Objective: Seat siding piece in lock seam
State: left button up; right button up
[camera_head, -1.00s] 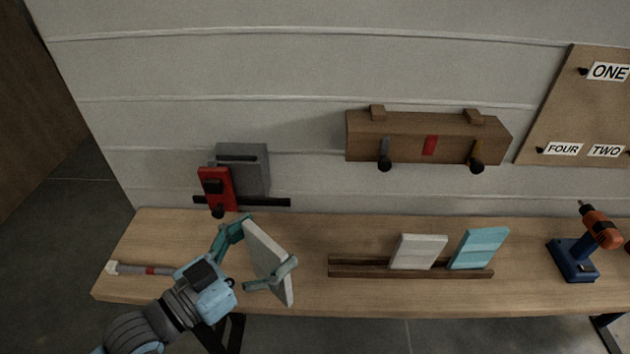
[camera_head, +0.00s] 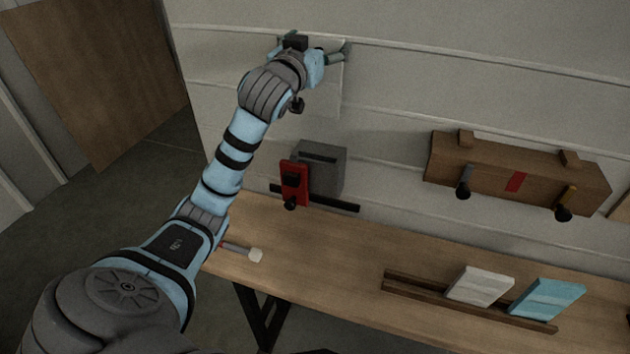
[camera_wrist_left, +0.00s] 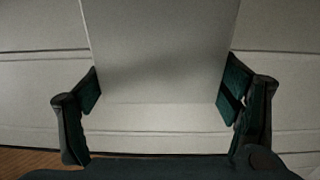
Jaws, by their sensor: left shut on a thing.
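My left gripper (camera_head: 318,50) is raised against the pale siding wall (camera_head: 400,85) and is shut on a flat off-white siding piece (camera_head: 326,98). In the left wrist view the siding piece (camera_wrist_left: 160,50) spans between the two fingers, which grip its side edges. It stands upright, close in front of the wall. A horizontal seam (camera_head: 430,55) runs across the wall at about the gripper's height. The gripper and arm hide part of the piece. I cannot tell whether its edge sits in the seam or touches the wall. My right gripper is not in view.
Below is a wooden bench (camera_head: 330,260) with a hammer (camera_head: 243,251) and a slotted rack (camera_head: 420,297) holding a white panel (camera_head: 480,286) and a blue panel (camera_head: 547,299). A grey box with a red lever (camera_head: 322,167) and a brown wall box (camera_head: 515,180) project from the wall.

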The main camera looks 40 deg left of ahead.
aim_at(314, 113)
pick_arm(q)
jog(key=f+b, duration=0.1)
jog(key=f, duration=0.4)
jog(key=f+b, duration=0.1)
jog(key=f, duration=0.3)
jog(key=f+b, duration=0.1)
jog(key=f, duration=0.4)
jog(key=shift+a+f, duration=0.3)
notch_tip(314, 113, down, 5)
jog(key=shift+r+b, duration=0.1)
jog(key=shift+b, duration=0.55)
jog(key=shift+f+b, duration=0.35)
jog(key=shift+f, duration=0.25)
jog(key=o, duration=1.5)
